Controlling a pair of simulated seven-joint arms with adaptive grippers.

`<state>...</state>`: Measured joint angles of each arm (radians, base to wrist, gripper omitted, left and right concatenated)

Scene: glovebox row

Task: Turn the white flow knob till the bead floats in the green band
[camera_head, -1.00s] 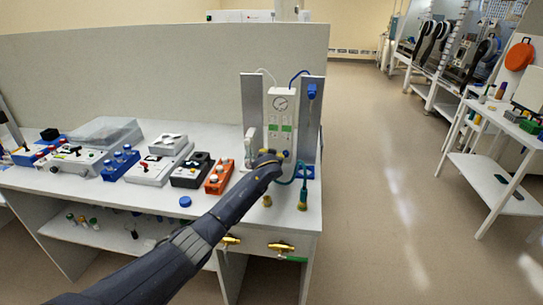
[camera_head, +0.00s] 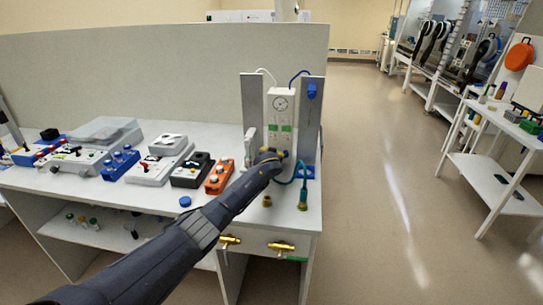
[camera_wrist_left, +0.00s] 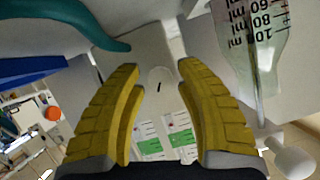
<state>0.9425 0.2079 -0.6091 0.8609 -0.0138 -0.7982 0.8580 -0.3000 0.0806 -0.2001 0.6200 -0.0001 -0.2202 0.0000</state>
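The white flow knob (camera_wrist_left: 159,82), with a short dark mark, shows in the left wrist view between the yellow fingers of my left gripper (camera_wrist_left: 158,92). The fingers stand apart with gaps on both sides of it. My left gripper (camera_head: 280,152) is at the panel's lower front and hides the knob there. I cannot make out the bead. My right gripper is not seen.
A teal hose (camera_head: 303,185) hangs right of the gripper. Grey uprights (camera_head: 252,105) flank the panel. An orange box (camera_head: 219,176) and a black box (camera_head: 191,170) sit left on the bench. Brass valves (camera_head: 281,247) project from the bench front.

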